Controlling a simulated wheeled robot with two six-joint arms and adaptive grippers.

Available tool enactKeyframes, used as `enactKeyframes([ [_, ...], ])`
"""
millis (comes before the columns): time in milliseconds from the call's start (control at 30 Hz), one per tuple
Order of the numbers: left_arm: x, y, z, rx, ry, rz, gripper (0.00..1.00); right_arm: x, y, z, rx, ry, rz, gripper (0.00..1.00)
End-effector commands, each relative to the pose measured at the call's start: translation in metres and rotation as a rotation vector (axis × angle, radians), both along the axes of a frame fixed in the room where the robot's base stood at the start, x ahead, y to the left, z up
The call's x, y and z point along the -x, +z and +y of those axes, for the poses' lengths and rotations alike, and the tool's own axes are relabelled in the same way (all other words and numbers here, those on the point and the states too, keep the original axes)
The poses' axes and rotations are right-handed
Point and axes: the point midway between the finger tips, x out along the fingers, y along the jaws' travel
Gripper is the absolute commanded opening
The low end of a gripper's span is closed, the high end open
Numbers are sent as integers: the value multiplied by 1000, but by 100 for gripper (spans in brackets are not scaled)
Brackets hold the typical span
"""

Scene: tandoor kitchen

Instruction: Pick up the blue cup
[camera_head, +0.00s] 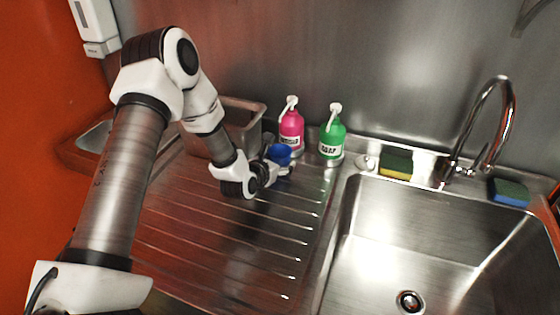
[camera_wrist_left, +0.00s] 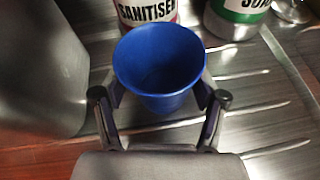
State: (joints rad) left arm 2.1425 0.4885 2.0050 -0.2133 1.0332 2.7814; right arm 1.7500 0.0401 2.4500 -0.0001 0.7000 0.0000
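The blue cup (camera_head: 279,153) stands upright on the ribbed steel drainboard, in front of the pink bottle. In the left wrist view the cup (camera_wrist_left: 160,65) is in the middle, its empty inside facing the camera. My left gripper (camera_head: 281,170) is low at the cup's near side. In the wrist view its fingers (camera_wrist_left: 160,95) are spread, one on each side of the cup. The fingers look open; whether either touches the cup is hard to tell. The cup's base is hidden. My right gripper is not in view.
A pink sanitiser bottle (camera_head: 291,130) and a green soap bottle (camera_head: 332,138) stand close behind the cup. A steel container (camera_head: 240,120) is to the left. The sink basin (camera_head: 440,235), sponges (camera_head: 396,163) and tap (camera_head: 496,115) are to the right. The front drainboard (camera_head: 240,250) is clear.

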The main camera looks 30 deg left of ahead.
Motion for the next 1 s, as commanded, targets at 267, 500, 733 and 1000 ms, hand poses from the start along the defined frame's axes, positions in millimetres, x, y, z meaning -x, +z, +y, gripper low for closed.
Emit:
enactKeyframes([
  [267, 0, 0, 0, 0, 0, 0, 21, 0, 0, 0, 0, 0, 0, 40],
  [500, 0, 2, 0, 0, 1, -1, 21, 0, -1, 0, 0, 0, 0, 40],
  [733, 0, 16, 1, 0, 2, -2, 21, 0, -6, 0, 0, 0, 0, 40],
  [1000, 7, 34, -3, 1, 0, 1, 21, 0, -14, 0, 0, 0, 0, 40],
])
